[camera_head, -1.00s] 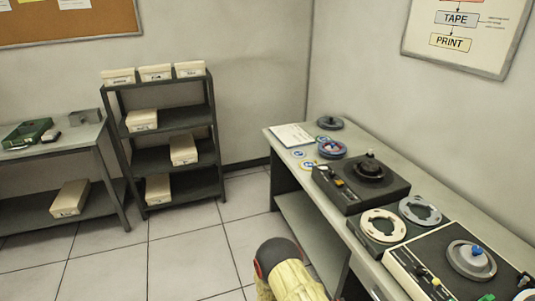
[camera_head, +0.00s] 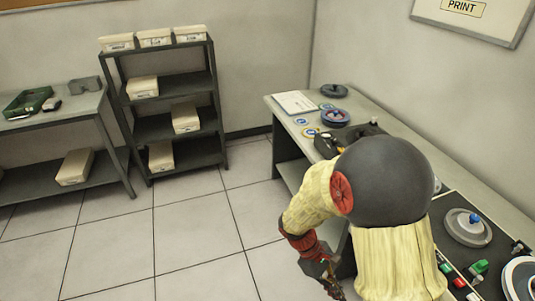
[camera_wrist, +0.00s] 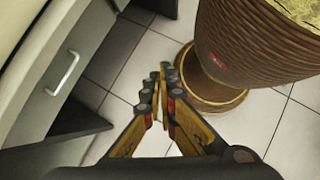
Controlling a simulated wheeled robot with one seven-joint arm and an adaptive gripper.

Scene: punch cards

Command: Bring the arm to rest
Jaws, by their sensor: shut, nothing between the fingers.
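My gripper (camera_head: 335,287) hangs low at the bottom of the head view, below the red wrist and cream-sleeved arm, in front of the desk. In the wrist view my gripper (camera_wrist: 162,78) points over the tiled floor. Its fingers are closed together with nothing between them. My bent arm, with a large dark rounded joint, hides the middle of the desk (camera_head: 268,104) and part of the equipment on it.
A drawer front (camera_wrist: 50,95) with a metal handle is close on the left in the wrist view; my ribbed body is on the right. A shelf rack (camera_head: 174,125) with white boxes and a side table (camera_head: 60,122) stand at the back left. Tiled floor (camera_head: 195,235) is clear.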

